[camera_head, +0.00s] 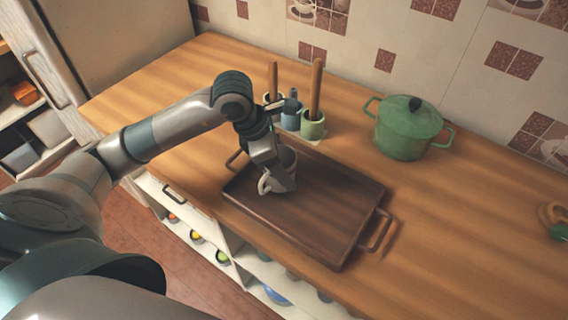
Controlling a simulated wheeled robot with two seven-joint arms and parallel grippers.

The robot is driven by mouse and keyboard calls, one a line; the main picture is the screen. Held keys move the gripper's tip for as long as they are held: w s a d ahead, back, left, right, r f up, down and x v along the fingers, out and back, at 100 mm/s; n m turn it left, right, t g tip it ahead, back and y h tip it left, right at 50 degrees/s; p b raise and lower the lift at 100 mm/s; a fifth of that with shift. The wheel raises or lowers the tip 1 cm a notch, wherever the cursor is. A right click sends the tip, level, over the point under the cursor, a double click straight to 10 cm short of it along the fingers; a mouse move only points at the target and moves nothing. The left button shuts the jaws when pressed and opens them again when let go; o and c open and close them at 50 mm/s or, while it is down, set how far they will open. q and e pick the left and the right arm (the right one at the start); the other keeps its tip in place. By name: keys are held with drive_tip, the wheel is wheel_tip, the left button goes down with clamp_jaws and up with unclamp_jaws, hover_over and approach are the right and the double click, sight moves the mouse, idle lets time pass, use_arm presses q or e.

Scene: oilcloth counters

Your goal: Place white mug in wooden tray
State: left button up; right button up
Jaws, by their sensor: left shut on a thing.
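The wooden tray (322,208) is dark brown with metal side handles and lies on the counter near its front edge. The white mug (267,184) is at the left end of the tray, upright as far as I can see. My left gripper (282,180) is shut on the mug from above and hides much of it. I cannot tell whether the mug's base touches the tray floor. My right gripper is not in view.
A green pot (408,128) with a lid stands at the back right. Small utensil cups (313,126) with wooden handles stand just behind the tray. Open shelves lie below the front edge.

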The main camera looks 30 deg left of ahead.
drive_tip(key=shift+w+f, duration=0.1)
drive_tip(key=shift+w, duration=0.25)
use_arm(q)
drive_tip(key=shift+f, duration=0.1)
drive_tip(key=o, duration=1.3)
drive_tip(key=shift+c, duration=0.2)
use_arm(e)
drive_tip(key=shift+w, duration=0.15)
